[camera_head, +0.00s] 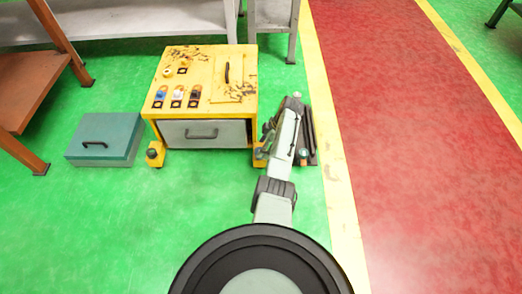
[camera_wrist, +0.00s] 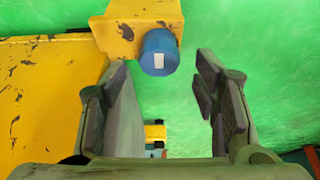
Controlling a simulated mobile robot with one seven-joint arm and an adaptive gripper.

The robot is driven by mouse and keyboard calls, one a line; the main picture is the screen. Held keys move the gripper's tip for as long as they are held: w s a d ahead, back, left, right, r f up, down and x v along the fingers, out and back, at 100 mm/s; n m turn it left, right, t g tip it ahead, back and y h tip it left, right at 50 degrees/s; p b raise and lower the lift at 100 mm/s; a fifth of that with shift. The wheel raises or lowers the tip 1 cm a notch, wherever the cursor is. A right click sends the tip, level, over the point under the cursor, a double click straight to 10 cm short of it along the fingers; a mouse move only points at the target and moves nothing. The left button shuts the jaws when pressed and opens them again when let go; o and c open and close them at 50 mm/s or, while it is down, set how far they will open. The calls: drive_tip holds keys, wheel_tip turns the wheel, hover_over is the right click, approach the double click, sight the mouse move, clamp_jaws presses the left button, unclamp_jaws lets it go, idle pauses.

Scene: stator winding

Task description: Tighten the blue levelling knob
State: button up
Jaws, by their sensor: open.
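The blue levelling knob (camera_wrist: 158,52) is on a yellow bracket (camera_wrist: 140,22) in the wrist view and has a small pale mark on its face. My gripper (camera_wrist: 161,68) is open, with one dark finger on each side of the picture and nothing held between them. The knob shows near the fingertips, between their lines; I cannot tell its exact depth. In the head view my gripper (camera_head: 267,135) is at the right front corner of the yellow cabinet (camera_head: 214,78), by the foot, and the arm partly hides that corner.
A teal toolbox (camera_head: 105,138) lies left of the cabinet. Another yellow foot (camera_head: 155,153) is at the cabinet's left front corner. An orange-brown bench (camera_head: 40,88) stands at far left. Green floor is clear in front, and a red walkway (camera_head: 415,130) runs at right.

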drive_tip(key=shift+x, duration=1.25)
drive_tip(key=shift+c, duration=0.4)
drive_tip(key=c, duration=1)
drive_tip(key=shift+c, duration=0.2)
drive_tip(key=shift+r+m, duration=0.1)
drive_tip(key=shift+m, duration=0.2)
